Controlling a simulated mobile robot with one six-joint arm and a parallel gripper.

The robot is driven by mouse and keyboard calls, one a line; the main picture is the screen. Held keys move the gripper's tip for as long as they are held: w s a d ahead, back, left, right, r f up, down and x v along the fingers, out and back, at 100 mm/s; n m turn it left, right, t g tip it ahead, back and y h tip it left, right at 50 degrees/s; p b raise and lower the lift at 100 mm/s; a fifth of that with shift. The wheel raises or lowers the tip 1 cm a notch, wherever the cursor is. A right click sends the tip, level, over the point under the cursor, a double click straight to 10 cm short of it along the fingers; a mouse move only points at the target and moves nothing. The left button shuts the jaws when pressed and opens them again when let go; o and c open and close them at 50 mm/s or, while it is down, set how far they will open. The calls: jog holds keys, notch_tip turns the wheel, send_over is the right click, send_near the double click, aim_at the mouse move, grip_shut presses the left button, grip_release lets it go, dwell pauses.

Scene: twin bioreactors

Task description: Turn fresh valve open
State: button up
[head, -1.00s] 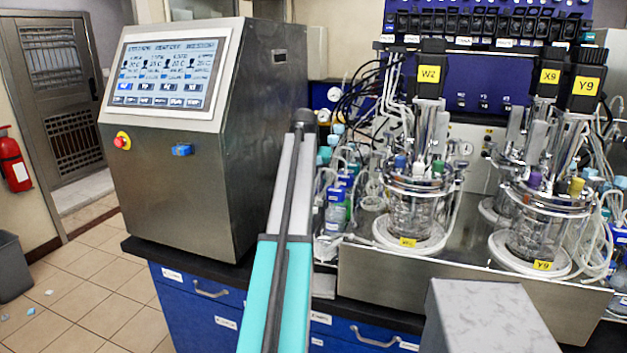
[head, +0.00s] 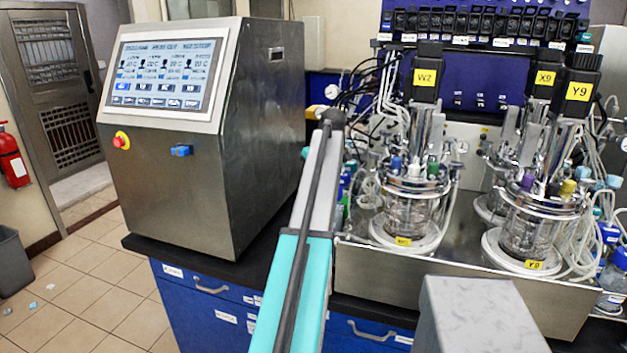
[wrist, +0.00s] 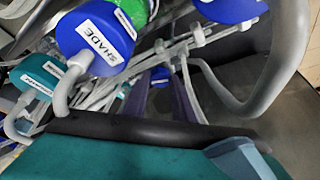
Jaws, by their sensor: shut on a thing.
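In the wrist view, two dark purple fingers of my gripper (wrist: 162,94) reach in among pale tubes. They are shut on a small blue part (wrist: 160,76), partly hidden between the fingertips. I cannot read a label on it, so I cannot tell for sure that it is the fresh valve, nor how far it is turned. In the head view my own arm hides the gripper and the valve.
Glass vessels W2 (head: 410,205) and Y9 (head: 535,225) stand right of my arm; a control cabinet (head: 215,140) stands left.

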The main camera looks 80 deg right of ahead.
jog(key=shift+s+d+n+y, duration=0.15)
jog(key=shift+n+y, duration=0.1)
jog(key=shift+n, duration=0.4)
jog(key=shift+s+a+n+y, duration=0.1)
jog(key=shift+n+y, duration=0.15)
jog(key=shift+n, duration=0.4)
jog(key=shift+f, duration=0.1)
jog(key=o, duration=1)
jog(key=shift+o, duration=0.2)
jog(key=shift+t, duration=0.3)
jog(key=b+v, duration=0.2)
jog(key=v, duration=1.2)
jog(key=shift+w, duration=0.1)
